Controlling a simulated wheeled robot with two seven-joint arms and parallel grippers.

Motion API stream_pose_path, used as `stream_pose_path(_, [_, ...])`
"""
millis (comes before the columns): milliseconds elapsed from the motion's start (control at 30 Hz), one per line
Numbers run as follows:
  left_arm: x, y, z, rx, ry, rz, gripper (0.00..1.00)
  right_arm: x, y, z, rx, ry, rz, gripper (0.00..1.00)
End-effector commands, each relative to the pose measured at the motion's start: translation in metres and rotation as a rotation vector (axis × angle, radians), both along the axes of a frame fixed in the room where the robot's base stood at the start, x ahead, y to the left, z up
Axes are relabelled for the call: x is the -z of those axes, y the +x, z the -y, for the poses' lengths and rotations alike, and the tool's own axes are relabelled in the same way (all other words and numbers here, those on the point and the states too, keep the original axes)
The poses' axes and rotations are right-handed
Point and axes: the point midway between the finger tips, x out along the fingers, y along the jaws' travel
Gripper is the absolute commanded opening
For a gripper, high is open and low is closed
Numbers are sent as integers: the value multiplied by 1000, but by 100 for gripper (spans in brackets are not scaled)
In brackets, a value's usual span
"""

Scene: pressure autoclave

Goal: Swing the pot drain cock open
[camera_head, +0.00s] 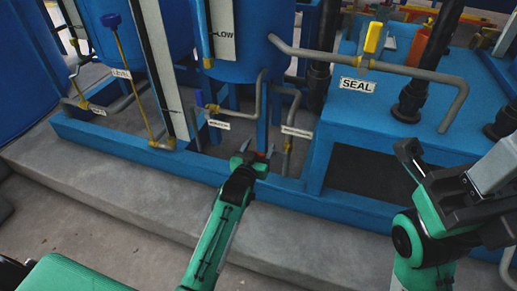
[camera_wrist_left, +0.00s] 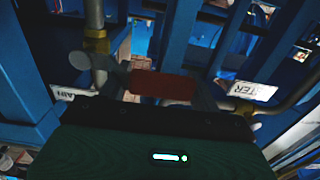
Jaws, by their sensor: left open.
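The pot drain cock has a brass body (camera_wrist_left: 96,42) on a vertical pipe and a red handle (camera_wrist_left: 163,85). A partly hidden label ending in "AIN" (camera_wrist_left: 72,94) is beside the cock. My right gripper (camera_head: 440,178) is at the right, away from the cock, its jaws unclear.
A blue-handled valve (camera_head: 211,108) with a white label (camera_head: 219,124) is left of the cock. A yellow-handled valve (camera_head: 373,40) above the SEAL label (camera_head: 357,85) is up right. The blue frame rail (camera_head: 110,143) and concrete plinth (camera_head: 90,175) lie below.

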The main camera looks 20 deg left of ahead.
Motion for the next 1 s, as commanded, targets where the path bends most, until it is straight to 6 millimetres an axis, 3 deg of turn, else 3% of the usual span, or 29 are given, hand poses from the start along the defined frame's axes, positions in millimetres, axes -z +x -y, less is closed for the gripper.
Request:
stream_pose_path(67, [0, 0, 0, 0, 0, 0, 60, 0, 0, 0, 0, 0, 0, 36])
stream_pose_path(300, [0, 0, 0, 0, 0, 0, 13, 0, 0, 0, 0, 0, 0, 36])
stream_pose_path(667, [4, 0, -1, 0, -64, -4, 14, -6, -1, 1, 2, 2, 4, 36])
stream_pose_path(1000, [24, 0, 0, -1, -317, -14, 14, 6, 9, 17, 53, 12, -71, 36])
